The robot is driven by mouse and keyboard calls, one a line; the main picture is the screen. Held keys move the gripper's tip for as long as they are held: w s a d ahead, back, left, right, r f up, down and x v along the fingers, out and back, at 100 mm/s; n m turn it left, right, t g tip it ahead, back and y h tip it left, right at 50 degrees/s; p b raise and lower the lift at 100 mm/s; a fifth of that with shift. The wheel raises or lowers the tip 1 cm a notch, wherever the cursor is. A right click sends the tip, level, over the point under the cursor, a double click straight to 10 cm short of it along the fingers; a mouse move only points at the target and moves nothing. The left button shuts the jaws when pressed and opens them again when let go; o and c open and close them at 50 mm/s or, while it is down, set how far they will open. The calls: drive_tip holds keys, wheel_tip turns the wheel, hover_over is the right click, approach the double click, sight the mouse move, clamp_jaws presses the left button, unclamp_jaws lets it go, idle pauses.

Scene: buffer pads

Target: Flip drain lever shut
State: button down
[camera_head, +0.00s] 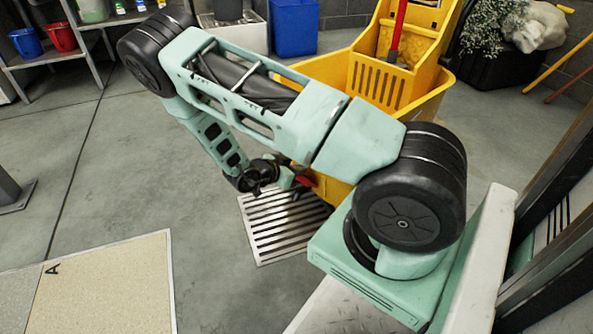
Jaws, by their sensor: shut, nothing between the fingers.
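The yellow mop bucket (335,192) stands behind my arm, its lower front partly hidden by the arm. A small red part, which looks like the drain lever (305,181), shows low on the bucket's near side. My gripper (291,183) is just left of the red lever, low over the floor grate. It is shut with nothing held. The fingertips are small and dark here, and I cannot tell whether they touch the lever. The lever's exact angle is also too small to tell.
A metal floor grate (278,232) lies below the gripper. The bucket carries a yellow wringer (378,86) with a red handle (397,28). A blue bin (294,27) and a shelf with buckets stand behind. A pale mat (105,290) lies front left. Open floor extends left.

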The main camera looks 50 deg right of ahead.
drive_tip(key=shift+a, duration=0.1)
drive_tip(key=shift+a+f+h, duration=0.15)
drive_tip(key=shift+h, duration=0.15)
drive_tip(key=shift+w+a+f+h, duration=0.1)
drive_tip(key=shift+a+f+h, duration=0.2)
drive_tip(key=shift+h, duration=0.2)
drive_tip(key=f, duration=0.1)
drive_tip(key=a+f+p, duration=0.1)
drive_tip(key=a+f+h, duration=0.1)
drive_tip(key=shift+w+a+g, duration=0.2)
drive_tip(key=shift+w+g, duration=0.05)
drive_tip(key=shift+g, duration=0.05)
drive_tip(key=shift+a+f, duration=0.1)
